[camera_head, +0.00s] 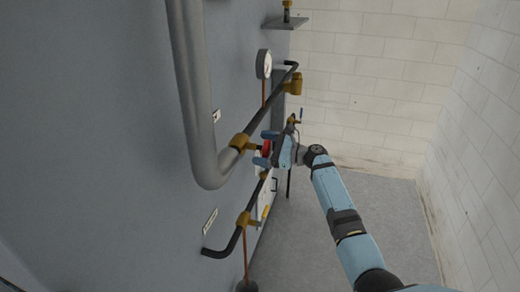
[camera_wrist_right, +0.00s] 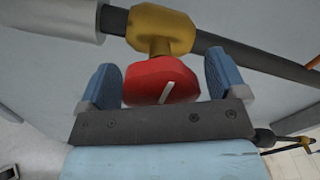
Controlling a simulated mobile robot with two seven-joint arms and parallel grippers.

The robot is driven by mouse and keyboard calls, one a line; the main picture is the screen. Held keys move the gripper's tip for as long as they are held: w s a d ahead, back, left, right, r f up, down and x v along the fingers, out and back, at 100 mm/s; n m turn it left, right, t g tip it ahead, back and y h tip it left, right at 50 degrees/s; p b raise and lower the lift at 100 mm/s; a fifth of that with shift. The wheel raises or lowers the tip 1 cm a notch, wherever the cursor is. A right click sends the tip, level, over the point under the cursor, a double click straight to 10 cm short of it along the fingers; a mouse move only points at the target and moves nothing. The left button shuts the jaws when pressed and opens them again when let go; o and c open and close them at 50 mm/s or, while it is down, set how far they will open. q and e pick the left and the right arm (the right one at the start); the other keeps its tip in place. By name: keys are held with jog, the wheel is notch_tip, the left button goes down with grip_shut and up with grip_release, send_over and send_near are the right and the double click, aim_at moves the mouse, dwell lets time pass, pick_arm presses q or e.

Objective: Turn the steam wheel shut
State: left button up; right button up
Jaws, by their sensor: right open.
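The steam wheel is a red knob with a white mark; it shows small in the head view (camera_head: 266,146) and large in the right wrist view (camera_wrist_right: 160,82). It sits on a brass valve body (camera_wrist_right: 162,30) on a dark pipe. My right gripper (camera_head: 264,149) is open at the wheel. In the right wrist view its two blue fingers stand on either side of the red wheel, with small gaps visible at both sides. The white mark is slanted. My left gripper is not in view.
A thick grey pipe (camera_head: 190,90) bends down close in front, left of my right gripper. A round gauge (camera_head: 264,64), brass fittings (camera_head: 293,84) and a lower brass valve (camera_head: 245,219) are along the wall. Floor to the right (camera_head: 390,210) is clear.

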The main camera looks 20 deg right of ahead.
jog(key=b+v, duration=0.3)
jog(key=v, duration=0.9)
jog(key=shift+s+d, duration=0.2)
jog(key=shift+d, duration=0.05)
jog(key=s+a+f+n+h, duration=0.25)
jog(key=s+f, duration=0.25)
jog(key=f, duration=0.4)
jog(key=s+a+f+n+h, duration=0.1)
jog(key=s+f+n+h, duration=0.15)
jog(key=s+f, duration=0.4)
jog(key=s+a+f+n+h, duration=0.2)
jog(key=s+f+h, duration=0.1)
jog(key=f, duration=0.7)
jog(key=s+a+f+n+h, duration=0.2)
jog(key=s+n, duration=0.5)
jog(key=s, duration=0.5)
jog(key=s+a+f+n+t+h, duration=0.1)
jog(key=s+a+f+n, duration=0.3)
jog(key=s, duration=0.9)
jog(key=a+n+h, duration=0.1)
jog(key=a+n, duration=0.1)
jog(key=n, duration=0.2)
jog(key=shift+s+n, duration=0.2)
jog(key=shift+n, duration=0.1)
